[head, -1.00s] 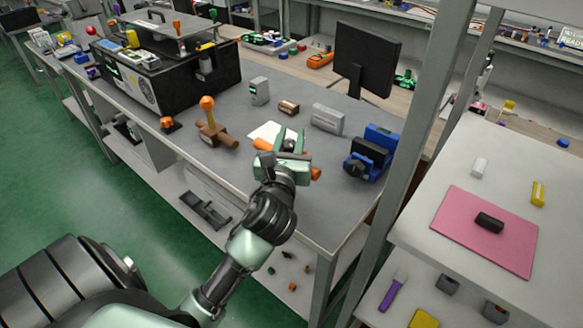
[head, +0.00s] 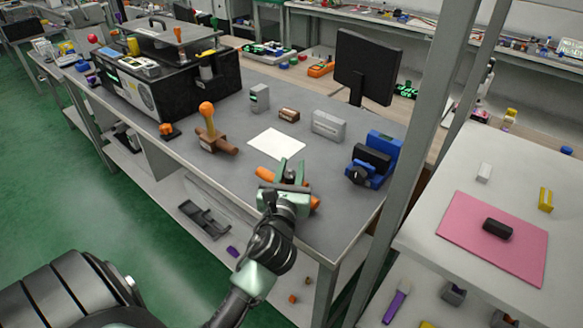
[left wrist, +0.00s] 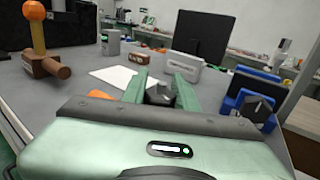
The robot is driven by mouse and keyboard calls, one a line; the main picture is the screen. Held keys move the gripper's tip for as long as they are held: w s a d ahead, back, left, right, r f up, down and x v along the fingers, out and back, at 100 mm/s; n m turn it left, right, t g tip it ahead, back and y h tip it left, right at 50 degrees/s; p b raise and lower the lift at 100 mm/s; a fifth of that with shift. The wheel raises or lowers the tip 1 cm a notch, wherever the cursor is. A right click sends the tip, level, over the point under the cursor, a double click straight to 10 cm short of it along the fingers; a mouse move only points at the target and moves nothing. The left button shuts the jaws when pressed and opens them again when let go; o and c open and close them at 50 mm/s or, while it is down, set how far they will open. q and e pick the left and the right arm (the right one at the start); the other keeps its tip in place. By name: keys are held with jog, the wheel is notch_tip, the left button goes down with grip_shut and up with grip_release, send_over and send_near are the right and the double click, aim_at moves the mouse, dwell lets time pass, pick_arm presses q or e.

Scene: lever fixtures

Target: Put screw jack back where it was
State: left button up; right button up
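The orange piece that I take for the screw jack (head: 267,174) is at my left gripper (head: 289,174), near the front of the grey bench. Its orange ends stick out on both sides of the gripper, and its middle is hidden. In the left wrist view a dark grey knob (left wrist: 160,95) sits between the two green fingers, with a bit of orange at the left. The fingers appear shut on it. I cannot tell whether it touches the bench. A blank white sheet (head: 276,143) lies just beyond the gripper. My right gripper is not in view.
A brown fixture with an orange-knobbed lever (head: 211,125) stands left of the sheet. A blue clamp-like device (head: 374,160) stands to the right. A grey box (head: 328,124), a small brown cylinder (head: 289,114) and a monitor (head: 366,66) are behind.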

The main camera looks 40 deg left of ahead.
pick_arm(q)
jog(key=shift+o, duration=1.4)
jog(key=shift+r, duration=0.15)
jog(key=shift+s+d, duration=0.2)
jog(key=shift+s, duration=0.1)
jog(key=b+v, duration=0.1)
jog(key=v, duration=0.9)
jog(key=shift+s+d+b, duration=0.15)
jog(key=shift+s+b, duration=0.1)
jog(key=shift+b, duration=0.05)
jog(key=shift+s+d, duration=0.15)
jog(key=shift+s, duration=0.2)
